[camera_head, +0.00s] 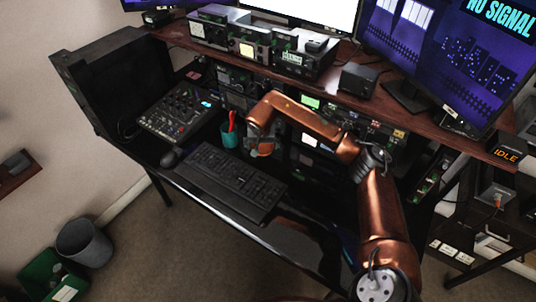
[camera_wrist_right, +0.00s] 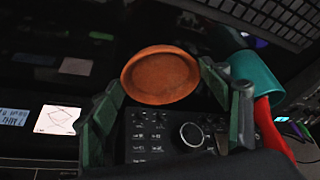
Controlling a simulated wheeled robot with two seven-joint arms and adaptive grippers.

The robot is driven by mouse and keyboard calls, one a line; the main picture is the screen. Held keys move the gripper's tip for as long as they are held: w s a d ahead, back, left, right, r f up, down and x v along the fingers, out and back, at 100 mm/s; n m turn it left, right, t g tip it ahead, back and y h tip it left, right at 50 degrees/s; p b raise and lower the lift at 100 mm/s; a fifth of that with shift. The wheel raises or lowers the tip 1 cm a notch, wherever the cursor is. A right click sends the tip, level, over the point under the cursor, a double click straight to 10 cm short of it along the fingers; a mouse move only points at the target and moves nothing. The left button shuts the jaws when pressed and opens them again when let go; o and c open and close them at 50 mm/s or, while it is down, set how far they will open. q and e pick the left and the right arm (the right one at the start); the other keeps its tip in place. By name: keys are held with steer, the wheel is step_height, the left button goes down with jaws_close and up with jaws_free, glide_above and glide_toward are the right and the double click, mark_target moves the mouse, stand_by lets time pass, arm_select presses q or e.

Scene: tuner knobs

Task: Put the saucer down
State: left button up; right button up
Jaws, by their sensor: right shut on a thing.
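The saucer (camera_wrist_right: 160,75) is a round, orange-brown dish. In the right wrist view it sits between the fingertips of my right gripper (camera_wrist_right: 162,88), one green-padded finger on each side. The gripper is shut on it. In the head view my right gripper (camera_head: 262,147) hangs over the dark desk (camera_head: 262,236), behind the keyboard and just right of a teal cup. I cannot tell how high the saucer is above the surface. My left gripper is not in view.
The teal cup (camera_head: 229,138) with red items stands close beside my right gripper. A keyboard (camera_head: 235,180) lies in front, a mixer (camera_head: 180,112) to the left. Racked equipment (camera_head: 365,128) stands behind, under a wooden shelf (camera_head: 345,97). The desk's front strip is bare.

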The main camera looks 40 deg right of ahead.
mark_target(268, 148)
steer(key=d+f, duration=0.2)
steer(key=shift+s+d+f, duration=0.1)
steer(key=shift+s+f, duration=0.05)
steer(key=shift+f, duration=0.15)
steer(key=f, duration=0.1)
steer(key=f+b, duration=0.1)
steer(key=f, duration=0.1)
steer(key=shift+d+f, duration=0.2)
steer(key=shift+f, duration=0.05)
steer(key=shift+c, duration=0.9)
steer(key=o, duration=1.6)
steer(key=shift+f, duration=0.1)
steer(key=shift+r, duration=0.3)
steer(key=p+v, duration=0.2)
steer(key=v, duration=0.9)
steer(key=shift+s+r, duration=0.25)
steer(key=shift+r, duration=0.05)
